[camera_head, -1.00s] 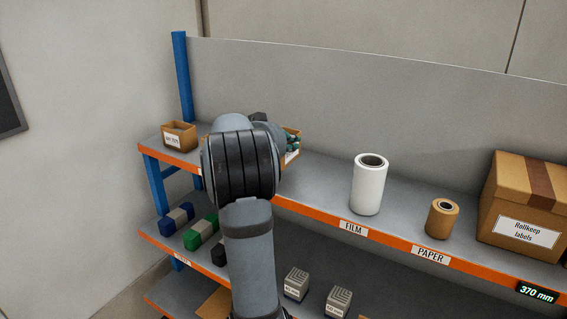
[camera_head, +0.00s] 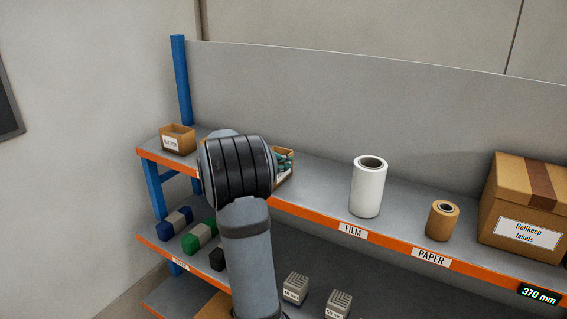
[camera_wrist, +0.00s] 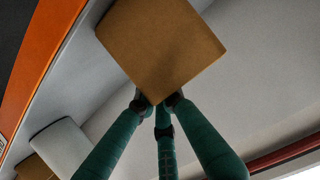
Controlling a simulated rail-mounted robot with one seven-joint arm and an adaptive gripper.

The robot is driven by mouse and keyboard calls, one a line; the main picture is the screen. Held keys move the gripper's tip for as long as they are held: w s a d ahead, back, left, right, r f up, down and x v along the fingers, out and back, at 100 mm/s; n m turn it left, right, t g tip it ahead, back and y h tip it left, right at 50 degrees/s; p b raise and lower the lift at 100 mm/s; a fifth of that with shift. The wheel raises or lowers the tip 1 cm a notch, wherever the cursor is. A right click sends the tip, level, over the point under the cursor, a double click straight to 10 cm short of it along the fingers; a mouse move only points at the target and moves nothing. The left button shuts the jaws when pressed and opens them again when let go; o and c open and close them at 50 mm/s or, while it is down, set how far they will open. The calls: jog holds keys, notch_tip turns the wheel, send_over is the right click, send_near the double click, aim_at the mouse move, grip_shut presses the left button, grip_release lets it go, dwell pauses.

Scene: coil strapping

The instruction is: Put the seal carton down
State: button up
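The seal carton (camera_head: 285,178) is a small brown box with a white label, seen partly behind my arm at the upper shelf's front part in the head view. In the wrist view its plain brown face (camera_wrist: 160,45) fills the upper middle. My gripper (camera_wrist: 158,100) has teal fingers that meet the carton's near corner and appear closed on it. Teal fingertips also show at the carton's top in the head view (camera_head: 285,160). My wrist hides the carton's left part. I cannot tell whether its base touches the shelf.
The upper shelf (camera_head: 325,185) is bare between the carton and the white film roll (camera_head: 369,187). A brown paper roll (camera_head: 442,221) and a large labels box (camera_head: 525,208) stand further right. Another small open carton (camera_head: 177,140) stands at the left end. The lower shelf holds strap blocks (camera_head: 198,236).

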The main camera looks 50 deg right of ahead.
jog(key=o, duration=0.5)
jog(key=shift+c, duration=0.2)
jog(key=shift+a+r, duration=0.1)
jog(key=shift+r, duration=0.1)
jog(key=v, duration=1.2)
jog(key=shift+f, duration=0.1)
